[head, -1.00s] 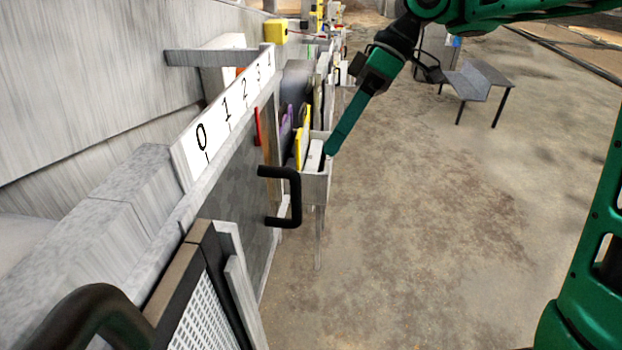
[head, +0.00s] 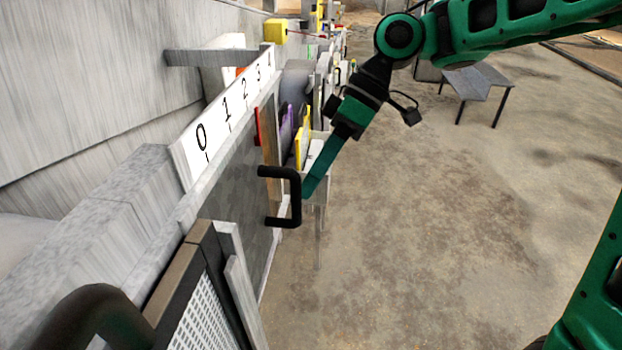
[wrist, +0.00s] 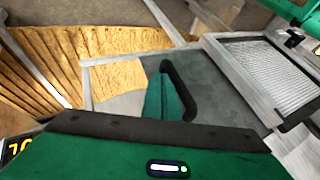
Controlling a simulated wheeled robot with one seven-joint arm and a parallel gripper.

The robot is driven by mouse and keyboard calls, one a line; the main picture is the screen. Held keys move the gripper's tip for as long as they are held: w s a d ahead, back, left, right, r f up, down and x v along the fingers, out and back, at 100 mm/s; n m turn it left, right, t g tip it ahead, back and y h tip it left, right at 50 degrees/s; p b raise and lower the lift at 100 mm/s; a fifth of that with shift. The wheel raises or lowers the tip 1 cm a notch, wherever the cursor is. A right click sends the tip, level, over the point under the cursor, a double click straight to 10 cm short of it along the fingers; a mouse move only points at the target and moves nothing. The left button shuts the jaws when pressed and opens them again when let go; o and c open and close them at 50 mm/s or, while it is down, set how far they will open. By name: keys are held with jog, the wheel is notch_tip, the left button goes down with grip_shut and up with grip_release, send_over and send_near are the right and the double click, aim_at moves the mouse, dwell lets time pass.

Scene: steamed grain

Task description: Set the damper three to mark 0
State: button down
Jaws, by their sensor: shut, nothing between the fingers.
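The damper is a grey sliding plate (head: 232,185) with a black bar handle (head: 296,198); both also show in the wrist view, plate (wrist: 222,78) and handle (wrist: 184,92). A white scale strip (head: 214,122) above it reads 0 at the near end, rising to 4 at the far end. A red pointer (head: 258,127) at the plate's far edge stands well beyond 0, near the higher numbers; its exact mark is unclear. My gripper (head: 309,190) is shut and empty, its tips just beside the handle. In the wrist view the fingers (wrist: 166,97) overlap the handle; contact cannot be told.
A mesh-fronted panel (head: 205,305) with another black handle (head: 88,312) is in the near left. Yellow and purple plates stand beyond the damper by a pale box (head: 318,150). A grey bench (head: 478,80) is far off. The floor (head: 430,230) to the right is clear.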

jog(key=shift+s+a, duration=0.1)
jog(key=shift+s, duration=0.2)
jog(key=shift+s, duration=0.15)
jog(key=s+a, duration=0.1)
jog(key=s, duration=1.1)
jog(key=shift+s+a, duration=0.3)
jog(key=shift+a, duration=0.1)
jog(key=shift+f, duration=0.1)
